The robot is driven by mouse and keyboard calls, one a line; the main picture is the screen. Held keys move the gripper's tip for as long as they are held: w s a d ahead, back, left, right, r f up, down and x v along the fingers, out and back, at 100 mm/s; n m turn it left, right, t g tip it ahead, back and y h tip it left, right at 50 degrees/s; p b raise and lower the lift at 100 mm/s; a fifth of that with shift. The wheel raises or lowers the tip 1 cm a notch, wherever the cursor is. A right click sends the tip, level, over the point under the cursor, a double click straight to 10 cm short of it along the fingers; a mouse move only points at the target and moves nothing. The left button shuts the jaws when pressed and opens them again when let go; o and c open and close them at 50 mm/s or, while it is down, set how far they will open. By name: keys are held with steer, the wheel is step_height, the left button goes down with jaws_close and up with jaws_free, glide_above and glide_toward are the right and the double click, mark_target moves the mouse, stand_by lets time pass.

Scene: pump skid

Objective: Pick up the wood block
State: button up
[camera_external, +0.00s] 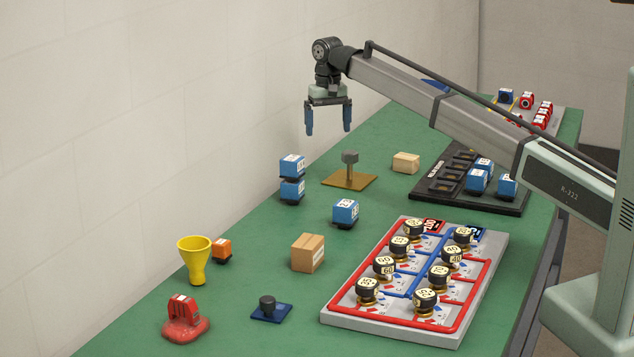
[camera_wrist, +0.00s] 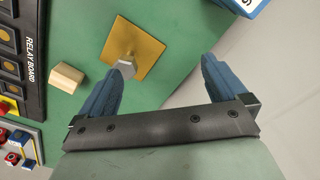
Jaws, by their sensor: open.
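The wood block (camera_external: 406,162) is a small pale tan block lying on the green table, right of the brass plate. It also shows in the wrist view (camera_wrist: 67,77), left of the fingers and beside the black relay board. My gripper (camera_external: 328,131) is open and empty, held above the table to the left of the block. In the wrist view its two blue fingers (camera_wrist: 160,66) are spread apart, with nothing between them.
A brass plate with a grey-topped post (camera_external: 349,158) stands between gripper and block. The relay board (camera_external: 480,200) holding blue blocks lies right of the block. Stacked blue blocks (camera_external: 292,167), a cardboard box (camera_external: 308,253) and a pipe panel (camera_external: 470,300) are nearer.

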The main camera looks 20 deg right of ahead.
steer(key=w+d+m, duration=0.1)
steer(key=w+d, duration=0.1)
steer(key=d, duration=0.6)
steer(key=w+d, duration=0.3)
steer(key=d, duration=0.6)
steer(key=n, duration=1.4)
glide_above(406, 156)
steer(key=f+n, duration=0.3)
steer(key=n, duration=0.1)
steer(key=f+n, duration=0.3)
steer(key=n, duration=0.1)
steer(key=f+n, duration=0.3)
steer(key=n, duration=0.2)
steer(key=shift+w+a+f, duration=0.1)
steer(key=shift+a+f, duration=0.15)
steer(key=shift+f, duration=0.1)
steer(key=shift+d+f, duration=0.2)
steer(key=shift+f, duration=1.1)
steer(key=shift+d+f, duration=0.15)
steer(key=shift+f, duration=1.1)
